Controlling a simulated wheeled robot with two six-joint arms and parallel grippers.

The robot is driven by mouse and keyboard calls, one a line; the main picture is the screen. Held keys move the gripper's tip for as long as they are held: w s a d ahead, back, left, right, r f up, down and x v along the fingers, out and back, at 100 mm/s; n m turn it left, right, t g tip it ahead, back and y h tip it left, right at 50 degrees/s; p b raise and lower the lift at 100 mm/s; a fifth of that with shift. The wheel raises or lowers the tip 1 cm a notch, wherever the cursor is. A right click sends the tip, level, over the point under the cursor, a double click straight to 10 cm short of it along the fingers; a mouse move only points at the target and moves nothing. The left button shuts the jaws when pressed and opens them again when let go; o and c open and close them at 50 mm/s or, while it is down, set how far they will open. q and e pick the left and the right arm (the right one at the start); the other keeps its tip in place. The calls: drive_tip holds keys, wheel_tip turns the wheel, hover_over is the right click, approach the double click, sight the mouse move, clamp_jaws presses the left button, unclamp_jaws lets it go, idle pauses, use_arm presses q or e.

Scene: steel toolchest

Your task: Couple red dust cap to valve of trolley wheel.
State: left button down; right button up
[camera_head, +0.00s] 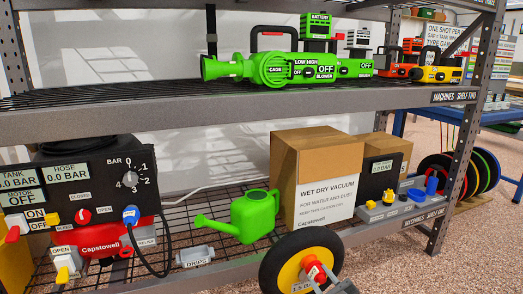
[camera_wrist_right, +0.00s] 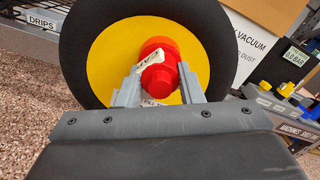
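The trolley wheel (camera_head: 275,268) has a black tyre and a yellow disc, and stands in front of the lower shelf. It fills the upper part of the right wrist view (camera_wrist_right: 103,50). The red dust cap (camera_head: 313,268), with a white label reading CAP, is in front of the wheel's middle; it also shows in the right wrist view (camera_wrist_right: 158,77). My right gripper (camera_head: 322,279) has its two grey fingers (camera_wrist_right: 159,80) against the sides of the cap. The valve is hidden behind the cap, so I cannot tell whether they touch. My left gripper is not in view.
Behind the wheel are a green watering can (camera_head: 254,215), a cardboard box (camera_head: 312,180) and a black-and-red compressor panel (camera_head: 90,185) on the wire shelf.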

drive_tip(key=o, duration=0.5)
drive_tip(key=shift+a, duration=0.1)
drive_tip(key=p+v, duration=0.1)
drive_tip(key=v, duration=0.8)
idle(0.3)
